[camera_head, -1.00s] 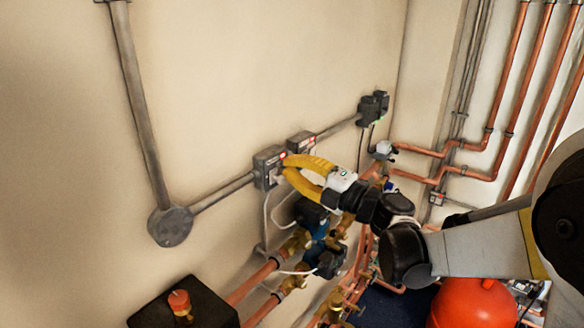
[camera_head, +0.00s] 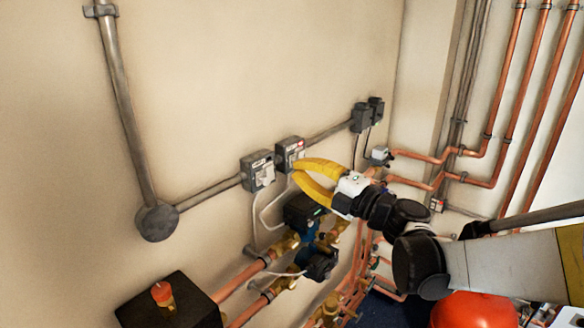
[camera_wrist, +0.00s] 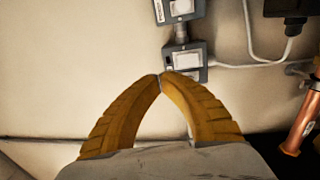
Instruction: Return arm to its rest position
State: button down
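My gripper (camera_head: 297,169) has two yellow fingers and is at the end of my arm, which reaches in from the right in the head view. The fingertips meet with nothing visible between them; in the wrist view they also touch (camera_wrist: 160,77). The tips are in front of the wall by a grey switch box (camera_head: 290,154) with a red mark; whether they touch it cannot be told. A second grey switch box (camera_head: 257,171) is to its left.
Blue-black pumps (camera_head: 318,262) and copper pipes (camera_head: 243,275) lie below my gripper. A black box (camera_head: 170,303) with a red-topped valve is at lower left. A red tank (camera_head: 475,310) is under my arm. Vertical copper pipes (camera_head: 510,100) line the right wall. The upper left wall is mostly clear.

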jog(key=s+d+r+m+t+h+b, duration=0.2)
jog(key=d+m+t+h+b, duration=0.3)
jog(key=d+m+t+h, duration=0.6)
jog(key=s+d+f+m+g+h+b, duration=0.4)
jog(key=d+f+m+g+h, duration=0.15)
jog(key=d+f+m, duration=0.35)
jog(key=s+a+f+m+g+b, duration=0.1)
jog(key=s+f+m+g+b, duration=0.2)
jog(key=s+f, duration=0.6)
jog(key=s+a+f+m+g+y+b, duration=0.1)
jog(key=s+f+m+g, duration=0.4)
jog(key=s+f, duration=0.5)
notch_tip(320, 180, down, 6)
jog(key=shift+s+a+r+g+b, duration=0.25)
jog(key=shift+a+g+b, duration=0.25)
jog(key=shift+g+b, duration=0.65)
